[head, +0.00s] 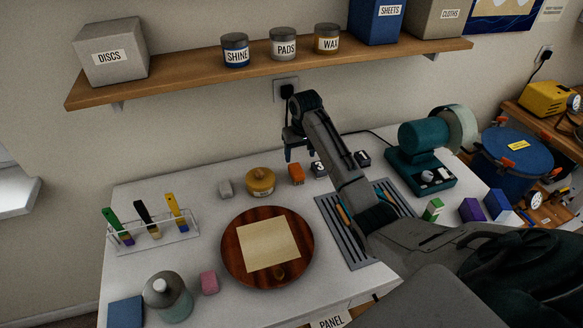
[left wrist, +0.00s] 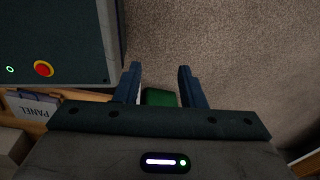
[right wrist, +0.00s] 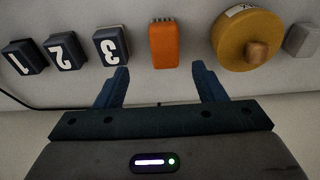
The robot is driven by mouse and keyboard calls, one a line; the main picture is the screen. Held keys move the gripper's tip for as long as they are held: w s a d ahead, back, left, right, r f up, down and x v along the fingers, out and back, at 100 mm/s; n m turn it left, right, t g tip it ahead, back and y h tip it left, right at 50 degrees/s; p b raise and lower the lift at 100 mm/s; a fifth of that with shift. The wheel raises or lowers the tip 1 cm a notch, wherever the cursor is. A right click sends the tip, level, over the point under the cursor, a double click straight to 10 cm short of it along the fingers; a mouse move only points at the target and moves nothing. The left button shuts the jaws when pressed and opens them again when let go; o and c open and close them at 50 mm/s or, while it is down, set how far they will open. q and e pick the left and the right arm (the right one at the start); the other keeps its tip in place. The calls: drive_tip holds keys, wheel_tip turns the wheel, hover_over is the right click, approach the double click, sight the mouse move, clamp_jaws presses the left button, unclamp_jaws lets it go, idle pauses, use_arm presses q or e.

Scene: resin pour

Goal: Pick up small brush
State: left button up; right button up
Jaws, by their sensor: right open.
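Several brush-like tools stand in a clear rack (head: 160,241) at the left of the table in the head view. They have a green handle (head: 112,218), a black handle (head: 143,212) and a yellow handle (head: 174,206); I cannot tell which is the small brush. My right gripper (head: 300,154) is open and empty, pointing down near the table's back edge. In the right wrist view an orange block (right wrist: 163,46) with a ridged end lies just beyond the gap between its fingers (right wrist: 162,90). My left gripper (left wrist: 158,80) is open, away from the table top.
Numbered dark blocks (right wrist: 65,51) and a yellow knobbed pot (right wrist: 246,38) flank the orange block. A shelf (head: 270,70) hangs behind. A green object (left wrist: 158,97) shows between my left fingers.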

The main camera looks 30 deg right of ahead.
sight(296, 169)
wheel_tip(296, 169, down, 3)
drive_tip(key=shift+w+f+p, duration=0.1)
drive_tip(key=shift+p, duration=0.25)
drive_tip(key=shift+w+a+f+p, duration=0.1)
drive_tip(key=shift+w+f+p, duration=0.15)
drive_tip(key=shift+f+p, duration=0.25)
drive_tip(key=shift+w+a+f+p, duration=0.1)
drive_tip(key=shift+w+f+p, duration=0.1)
drive_tip(key=shift+f+p, duration=0.3)
drive_tip(key=shift+w+f, duration=0.2)
drive_tip(key=shift+f, duration=0.95)
drive_tip(key=shift+f+p, duration=0.35)
drive_tip(key=shift+f, duration=0.2)
use_arm(q)
drive_tip(key=r, duration=0.4)
drive_tip(key=shift+w+a, duration=0.1)
drive_tip(key=shift+w, duration=0.1)
use_arm(e)
drive_tip(key=c, duration=1.1)
